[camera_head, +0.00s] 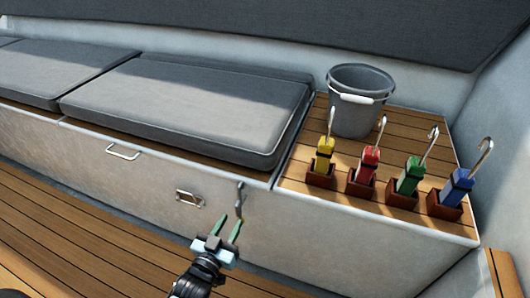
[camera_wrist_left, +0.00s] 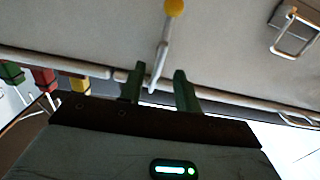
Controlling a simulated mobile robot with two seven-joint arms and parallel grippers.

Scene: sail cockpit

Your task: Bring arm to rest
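My left gripper (camera_head: 230,224) is in front of the pale bench front, below the wooden top. Its two green fingers are apart, and nothing is held between them. In the left wrist view the fingers (camera_wrist_left: 159,84) are also spread, with a thin metal piece with a yellow round end (camera_wrist_left: 173,8) showing beyond the gap. In the head view a small grey metal hook or lever (camera_head: 239,200) is just above the fingertips, at the bench front. I cannot tell whether the gripper touches it. My right gripper is not in view.
Yellow (camera_head: 324,160), red (camera_head: 367,166), green (camera_head: 410,176) and blue (camera_head: 456,188) hooked items stand in brown holders on the wooden top. A grey bucket (camera_head: 357,115) stands behind them. Grey cushions (camera_head: 190,105) cover the bench. The wooden floor (camera_head: 80,235) at left is clear.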

